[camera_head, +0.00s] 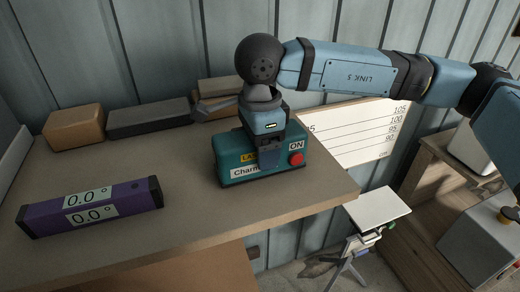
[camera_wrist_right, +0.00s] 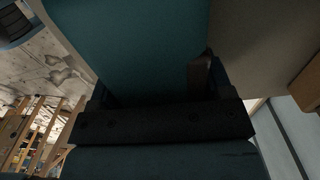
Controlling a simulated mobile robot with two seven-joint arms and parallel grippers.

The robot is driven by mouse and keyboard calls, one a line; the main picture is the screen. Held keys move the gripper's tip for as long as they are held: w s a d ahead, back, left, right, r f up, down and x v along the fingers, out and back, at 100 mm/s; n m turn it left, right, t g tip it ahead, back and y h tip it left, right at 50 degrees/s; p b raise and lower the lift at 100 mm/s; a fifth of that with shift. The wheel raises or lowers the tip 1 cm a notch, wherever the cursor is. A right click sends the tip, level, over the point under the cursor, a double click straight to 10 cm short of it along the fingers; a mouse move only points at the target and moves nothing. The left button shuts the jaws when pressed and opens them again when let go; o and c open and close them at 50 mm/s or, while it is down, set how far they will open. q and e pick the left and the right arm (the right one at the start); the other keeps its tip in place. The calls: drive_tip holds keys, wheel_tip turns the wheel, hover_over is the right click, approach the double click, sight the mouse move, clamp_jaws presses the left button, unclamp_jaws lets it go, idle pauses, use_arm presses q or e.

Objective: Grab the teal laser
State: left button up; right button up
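The teal laser (camera_head: 231,158) is a box with a yellow label, a white label and a red button. It stands upright on the wooden table near its right end. My right gripper (camera_head: 269,157) points down over the laser, with a dark finger in front of its labelled face. In the right wrist view the laser's teal surface (camera_wrist_right: 135,45) lies close in front of my right gripper (camera_wrist_right: 152,88), between the finger areas. A dark finger shows along its right edge. Whether the fingers press on it cannot be told. My left gripper is not in view.
A purple digital level (camera_head: 128,197) lies at the left front of the table (camera_head: 190,215). A cardboard box (camera_head: 74,128) and a dark grey block (camera_head: 150,118) stand along the back. A small white-topped stand (camera_head: 377,207) is beyond the table's right edge. The front middle is clear.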

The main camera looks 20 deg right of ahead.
drive_tip(key=c, duration=0.7)
drive_tip(key=shift+c, duration=0.4)
drive_tip(key=shift+r, duration=0.15)
